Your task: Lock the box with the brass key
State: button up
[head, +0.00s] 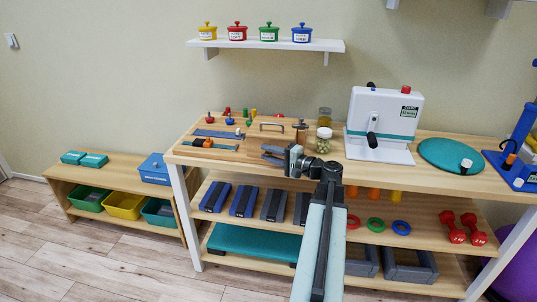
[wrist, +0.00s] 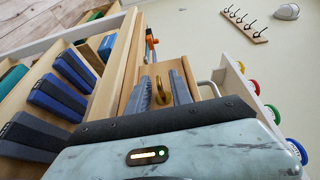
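The wooden box (head: 272,126) with a metal handle on it stands on the upper shelf of the wooden table. My gripper (head: 272,154) is level with the tabletop at its front, just before the box. In the wrist view its two grey fingers (wrist: 161,90) are apart, one on each side of a gap. A brass key (wrist: 182,92), seen as a yellow ring-like piece, shows at the fingers, close to the right one. I cannot tell whether it touches them. The keyhole is not visible.
A glass jar (head: 323,140) and a white press (head: 383,122) stand right of the box. Small coloured knobs and tools (head: 203,143) lie to its left. Blue-grey blocks (head: 243,200) fill the shelf below. A wall shelf (head: 266,44) with several coloured pots hangs above.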

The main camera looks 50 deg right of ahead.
grip_shut()
